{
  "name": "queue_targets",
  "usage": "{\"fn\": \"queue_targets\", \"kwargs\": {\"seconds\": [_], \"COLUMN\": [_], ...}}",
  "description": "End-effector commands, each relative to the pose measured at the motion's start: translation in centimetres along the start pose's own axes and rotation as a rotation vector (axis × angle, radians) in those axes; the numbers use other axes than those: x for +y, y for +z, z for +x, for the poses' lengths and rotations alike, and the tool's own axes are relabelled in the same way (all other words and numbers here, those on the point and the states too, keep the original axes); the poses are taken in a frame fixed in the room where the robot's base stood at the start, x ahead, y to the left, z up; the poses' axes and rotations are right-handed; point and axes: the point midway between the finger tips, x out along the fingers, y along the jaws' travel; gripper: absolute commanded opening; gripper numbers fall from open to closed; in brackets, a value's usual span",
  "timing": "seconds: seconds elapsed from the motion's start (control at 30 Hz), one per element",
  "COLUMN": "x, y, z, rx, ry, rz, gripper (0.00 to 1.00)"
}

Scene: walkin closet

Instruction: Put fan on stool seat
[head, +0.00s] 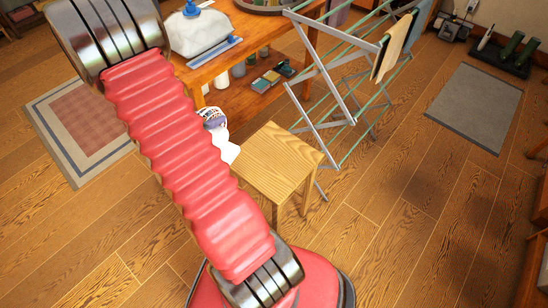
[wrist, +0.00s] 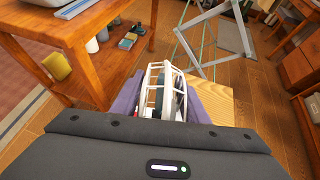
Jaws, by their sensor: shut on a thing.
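The fan (wrist: 156,80), with a white wire cage, is between the purple fingers of my gripper (wrist: 163,100) in the wrist view. My gripper is shut on it. In the head view the fan (head: 208,112) shows partly beside my red arm, which hides much of my gripper. The wooden stool seat (head: 277,158) is light, square and bare where visible. It lies just right of and below the fan in the head view. In the wrist view the stool seat (wrist: 221,87) shows behind and right of the fan, partly covered by a finger. The fan's underside is hidden.
A wooden table (head: 240,50) with a lower shelf stands behind the stool. A metal drying rack (head: 322,82) with towels stands close behind and right of the stool. A grey mat (head: 474,105) lies farther right. Wooden floor (head: 385,225) is free right of the stool.

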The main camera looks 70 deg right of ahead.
Motion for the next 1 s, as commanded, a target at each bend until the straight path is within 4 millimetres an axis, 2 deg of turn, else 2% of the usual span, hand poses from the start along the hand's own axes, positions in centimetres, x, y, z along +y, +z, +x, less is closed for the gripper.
{"fn": "queue_targets", "kwargs": {"seconds": [0.1, 0.5, 0.8, 1.0], "x": [-2.0, -9.1, -15.2, -18.2], "y": [1.8, 6.5, 9.5, 10.8], "z": [1.7, 6.4, 9.1, 10.2], "rx": [-0.005, -0.009, -0.011, -0.012], "ry": [-0.043, -0.179, -0.28, -0.328], "rz": [0.028, 0.103, 0.158, 0.182], "gripper": [0.0, 0.0, 0.0, 0.0]}}
